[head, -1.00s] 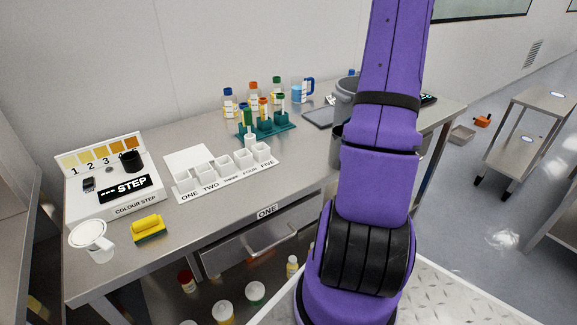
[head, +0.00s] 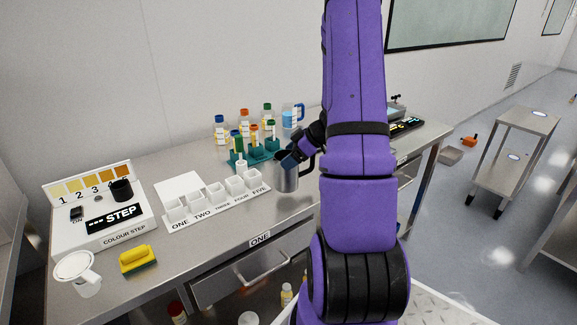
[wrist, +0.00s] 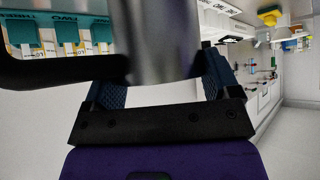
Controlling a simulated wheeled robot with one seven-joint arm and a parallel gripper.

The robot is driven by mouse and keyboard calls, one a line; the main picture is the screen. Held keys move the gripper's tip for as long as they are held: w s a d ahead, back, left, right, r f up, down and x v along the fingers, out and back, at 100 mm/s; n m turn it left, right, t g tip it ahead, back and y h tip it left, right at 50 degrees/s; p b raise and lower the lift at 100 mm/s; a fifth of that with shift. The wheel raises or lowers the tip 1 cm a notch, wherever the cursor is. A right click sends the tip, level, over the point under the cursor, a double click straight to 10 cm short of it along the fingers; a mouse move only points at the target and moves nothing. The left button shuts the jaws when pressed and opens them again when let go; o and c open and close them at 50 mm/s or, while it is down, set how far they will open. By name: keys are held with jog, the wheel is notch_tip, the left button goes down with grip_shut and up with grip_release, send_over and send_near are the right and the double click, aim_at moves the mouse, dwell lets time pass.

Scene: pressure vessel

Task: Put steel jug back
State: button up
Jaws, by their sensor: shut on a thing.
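The steel jug (head: 287,178) is a grey metal cylinder with a dark handle on its right in the head view. My gripper (head: 291,160) is shut on it near its upper part. The jug is upright over the front part of the steel bench, right of the numbered cups. I cannot tell for certain how far its base is above the bench. In the wrist view, the jug (wrist: 160,45) sits between the two blue fingers, with its black handle reaching left. My arm hides part of the bench behind it.
The teal rack (head: 262,154) with capped tubes stands just behind the jug. The labelled cup strip (head: 220,205) is to its left. A blue measuring jug (head: 292,116) and bottles stand at the back. A dark device (head: 405,126) is on the bench's right side.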

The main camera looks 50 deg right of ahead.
aim_at(285, 181)
jog(key=shift+w+a+f, duration=0.1)
jog(key=shift+w+f, duration=0.05)
jog(key=shift+f, duration=0.75)
jog(key=shift+w+a+f, duration=0.1)
jog(key=shift+w+f, duration=0.05)
jog(key=shift+f, duration=0.85)
jog(key=o, duration=1.1)
